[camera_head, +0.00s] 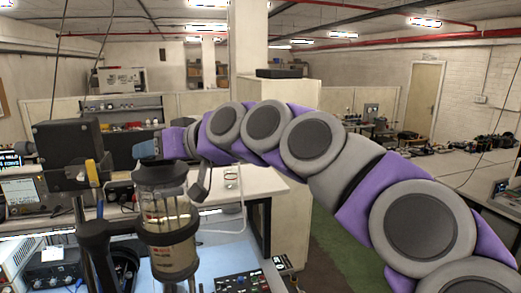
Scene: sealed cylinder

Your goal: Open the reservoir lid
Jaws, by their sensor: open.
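The reservoir (170,250) is an upright clear cylinder with red markings and pale contents, held in a dark ring clamp on a stand at lower left. Its dark grey lid (160,182) sits on top and looks closed. My gripper (176,163) is at the end of my grey and purple arm, right at the lid's upper right side. It is open, with one dark finger hanging to the right of the lid. The other finger is hard to make out against the lid. I cannot tell whether the gripper touches the lid.
A black box-shaped device (68,145) is on the stand left of the lid. A circuit board with knobs (240,283) lies on the blue mat (222,250) at the front.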

